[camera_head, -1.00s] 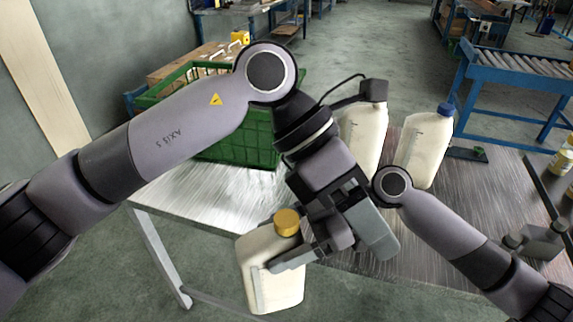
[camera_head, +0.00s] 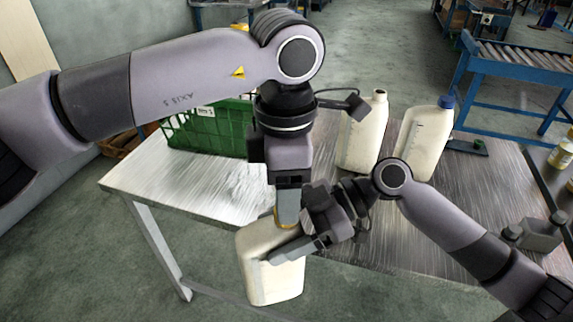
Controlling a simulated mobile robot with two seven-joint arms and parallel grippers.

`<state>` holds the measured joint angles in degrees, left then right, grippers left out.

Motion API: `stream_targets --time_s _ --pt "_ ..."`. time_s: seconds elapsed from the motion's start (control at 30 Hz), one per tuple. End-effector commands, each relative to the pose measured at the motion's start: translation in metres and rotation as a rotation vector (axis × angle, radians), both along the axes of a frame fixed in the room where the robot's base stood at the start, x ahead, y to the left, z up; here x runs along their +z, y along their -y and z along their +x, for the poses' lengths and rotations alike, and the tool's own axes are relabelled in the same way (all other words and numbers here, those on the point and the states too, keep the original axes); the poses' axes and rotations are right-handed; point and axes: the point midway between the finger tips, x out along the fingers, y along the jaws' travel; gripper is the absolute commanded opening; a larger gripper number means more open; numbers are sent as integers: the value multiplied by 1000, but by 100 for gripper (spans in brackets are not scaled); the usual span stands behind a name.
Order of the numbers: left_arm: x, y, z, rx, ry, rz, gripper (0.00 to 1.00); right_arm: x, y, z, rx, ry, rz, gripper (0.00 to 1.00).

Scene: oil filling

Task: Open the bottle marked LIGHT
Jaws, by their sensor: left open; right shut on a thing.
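A cream bottle (camera_head: 262,268) with a yellow cap (camera_head: 278,222) is at the table's front edge in the head view. No readable LIGHT mark shows on it. My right gripper (camera_head: 292,250) comes from the right and is shut on this bottle at its upper side. My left gripper (camera_head: 287,212) points down from above, open, with its fingers at the yellow cap. The fingers hide most of the cap, so I cannot tell whether they touch it.
Two more cream bottles stand farther back: one with an open-looking neck (camera_head: 364,135) and one with a blue cap (camera_head: 425,140). A green crate (camera_head: 210,130) is behind my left arm. The metal table (camera_head: 190,190) is clear at left. A dark grey object (camera_head: 541,234) is at right.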

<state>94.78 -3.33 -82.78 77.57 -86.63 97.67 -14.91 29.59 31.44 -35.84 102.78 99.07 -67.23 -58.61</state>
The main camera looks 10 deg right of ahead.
Motion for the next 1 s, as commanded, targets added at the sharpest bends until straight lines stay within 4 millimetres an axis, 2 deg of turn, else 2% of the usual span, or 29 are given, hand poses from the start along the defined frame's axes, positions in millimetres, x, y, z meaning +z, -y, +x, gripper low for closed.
stream_targets --time_s 0.1,0.2,0.57,0.73,0.77,1.0 --pt "-16 0 0 0 -2 0 60 0 0 0 0 0 1 0" --pt "-24 0 0 0 -1 -2 60 0 0 0 0 0 1 0" --pt "-30 1 0 0 -1 -2 60 0 0 0 0 0 1 0" --pt "-29 0 0 1 0 -2 5 0 0 0 0 0 0 0" --pt "-29 0 0 1 0 -2 2 0 0 0 0 1 0 0" --pt "-29 0 0 20 1 -2 1 0 0 -1 2 0 0 0"
